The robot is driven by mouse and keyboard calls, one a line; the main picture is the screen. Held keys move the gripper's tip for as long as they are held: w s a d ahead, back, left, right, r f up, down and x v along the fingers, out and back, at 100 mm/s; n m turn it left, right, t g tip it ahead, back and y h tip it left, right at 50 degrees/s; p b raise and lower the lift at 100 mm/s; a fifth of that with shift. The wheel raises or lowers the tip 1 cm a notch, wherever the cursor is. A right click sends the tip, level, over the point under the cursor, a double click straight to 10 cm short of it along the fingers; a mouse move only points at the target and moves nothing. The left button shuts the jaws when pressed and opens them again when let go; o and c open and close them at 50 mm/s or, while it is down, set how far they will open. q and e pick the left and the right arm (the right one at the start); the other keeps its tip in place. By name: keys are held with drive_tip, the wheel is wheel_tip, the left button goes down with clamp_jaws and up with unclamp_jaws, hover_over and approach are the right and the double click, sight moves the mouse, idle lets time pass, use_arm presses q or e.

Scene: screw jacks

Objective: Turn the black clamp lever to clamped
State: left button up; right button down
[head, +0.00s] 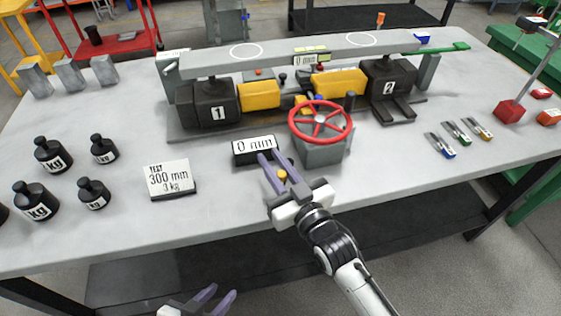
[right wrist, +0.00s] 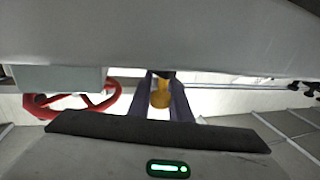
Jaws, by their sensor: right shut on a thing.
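My right gripper (head: 270,155) is at the table's front edge, left of the grey block under the red handwheel (head: 320,121). Its purple fingers are closed around a small part with an orange-yellow knob (head: 282,174). The right wrist view shows the knob (right wrist: 160,97) between the fingers, with a dark bit at its far end. I take this for the clamp lever; its black arm is mostly hidden, and its angle cannot be told. My left gripper (head: 223,290) is open and empty, low in front of the table.
A black "0 mm" display (head: 254,148) is right behind my right fingers. A "300 mm 0 kg" card (head: 170,179) and several black weights (head: 52,155) stand at left. Jacks 1 (head: 207,102) and 2 (head: 388,80) sit under a grey beam (head: 300,53). Small clips (head: 461,132) lie at right.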

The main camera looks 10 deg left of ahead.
drive_tip(key=c, duration=1.6)
unclamp_jaws()
drive_tip(key=shift+a, duration=0.1)
drive_tip(key=shift+c, duration=0.2)
drive_tip(key=v, duration=1)
drive_tip(key=shift+s, duration=0.1)
